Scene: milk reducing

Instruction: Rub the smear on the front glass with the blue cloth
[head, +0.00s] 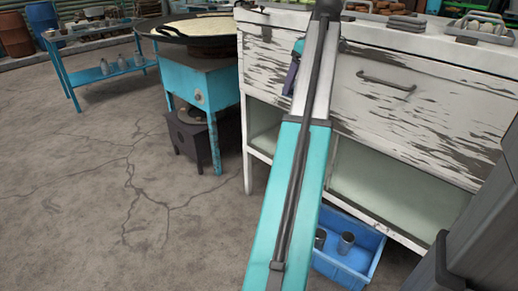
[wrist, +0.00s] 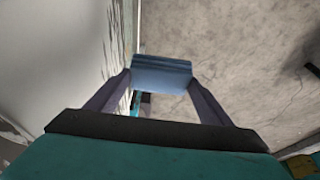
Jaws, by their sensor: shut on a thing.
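My gripper (wrist: 160,88) is shut on the blue cloth (wrist: 162,70), a folded block between its two dark fingers in the wrist view. In the head view my gripper (head: 291,78) is a small dark purple shape beside the white counter's drawer front, partly behind my arm. The cloth cannot be made out there. Pale greenish panels (head: 395,195) fill the counter's lower front; I cannot tell for sure whether they are the front glass. No smear can be made out in either view.
The white counter (head: 425,100) has peeling paint and a drawer handle. A blue crate (head: 340,262) with metal cups sits on the floor below. A teal stove stand (head: 205,85) with a wide pan stands to the left. Cracked floor at left is open.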

